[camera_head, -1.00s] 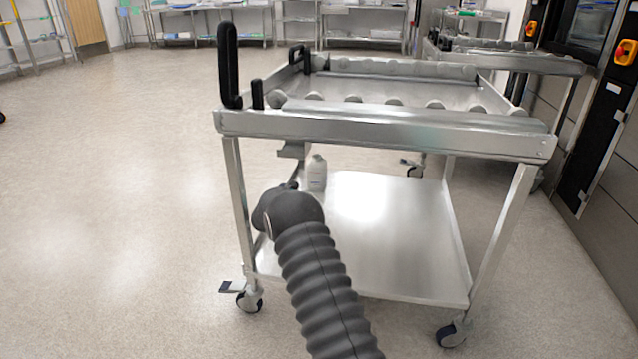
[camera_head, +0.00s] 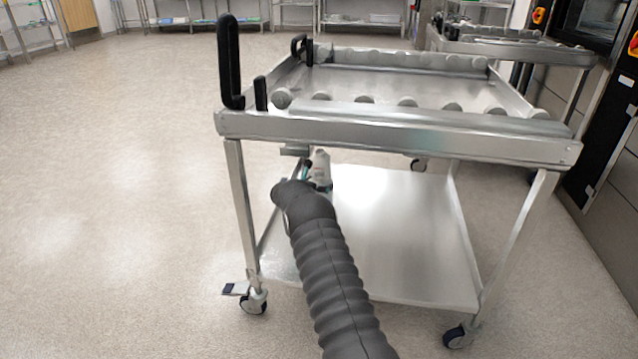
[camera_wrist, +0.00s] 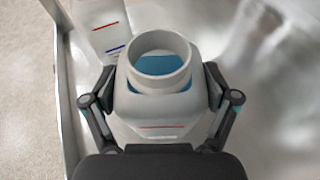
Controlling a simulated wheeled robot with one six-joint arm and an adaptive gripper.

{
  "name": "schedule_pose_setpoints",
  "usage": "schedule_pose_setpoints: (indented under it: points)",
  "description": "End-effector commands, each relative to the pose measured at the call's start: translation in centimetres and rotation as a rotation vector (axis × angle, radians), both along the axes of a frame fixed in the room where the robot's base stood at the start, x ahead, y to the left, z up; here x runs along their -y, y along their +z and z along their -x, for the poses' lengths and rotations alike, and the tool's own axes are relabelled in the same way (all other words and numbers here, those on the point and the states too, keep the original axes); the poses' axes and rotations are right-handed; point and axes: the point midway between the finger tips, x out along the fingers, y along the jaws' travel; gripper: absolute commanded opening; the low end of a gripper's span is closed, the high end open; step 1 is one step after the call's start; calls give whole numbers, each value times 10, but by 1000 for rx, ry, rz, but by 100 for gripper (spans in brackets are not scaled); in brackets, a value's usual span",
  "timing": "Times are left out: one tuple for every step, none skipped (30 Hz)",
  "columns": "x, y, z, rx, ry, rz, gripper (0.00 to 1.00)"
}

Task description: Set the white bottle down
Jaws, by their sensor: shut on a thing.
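A white bottle (camera_wrist: 165,112) with a wide open round neck and blue inside stands between the fingers of my gripper (camera_wrist: 160,90) in the wrist view. The fingers are shut on its two sides. In the head view, white bottle shapes (camera_head: 321,166) show just past my arm's end, under the cart's top. My gripper is mostly hidden there behind my arm. The cart's lower shelf (camera_head: 400,240) lies below. I cannot tell whether the held bottle touches the shelf.
Another white bottle (camera_wrist: 108,30) with red and blue lines is close behind the held one, near the shelf's left edge (camera_wrist: 66,95). The cart's roller top (camera_head: 400,135) is overhead. The shelf's right side is bare. Black handles (camera_head: 230,62) rise at the cart's left corner.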

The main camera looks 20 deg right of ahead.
Motion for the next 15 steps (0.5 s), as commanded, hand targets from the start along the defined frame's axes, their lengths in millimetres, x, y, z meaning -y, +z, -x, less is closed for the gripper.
schedule_pose_setpoints:
  points:
    - [0,-1,0,0,-1,0,17]
    - [1,-2,1,0,-2,0,17]
    - [3,-3,1,1,-4,1,17]
    - [4,-3,1,1,-6,0,17]
    - [5,-3,2,1,-7,0,17]
    - [7,-3,2,1,-9,0,17]
    - [7,-3,3,1,-10,0,17]
    - [8,-3,3,1,-10,0,17]
    - [8,-3,3,1,-10,0,17]
    - [7,-3,3,1,-10,0,17]
    - [7,-4,2,1,-9,0,17]
    - [6,-5,2,1,-9,1,17]
    - [6,-6,2,1,-8,1,17]
    - [5,-8,2,-2,-7,-1,91]
    - [4,-7,2,-2,-6,-1,100]
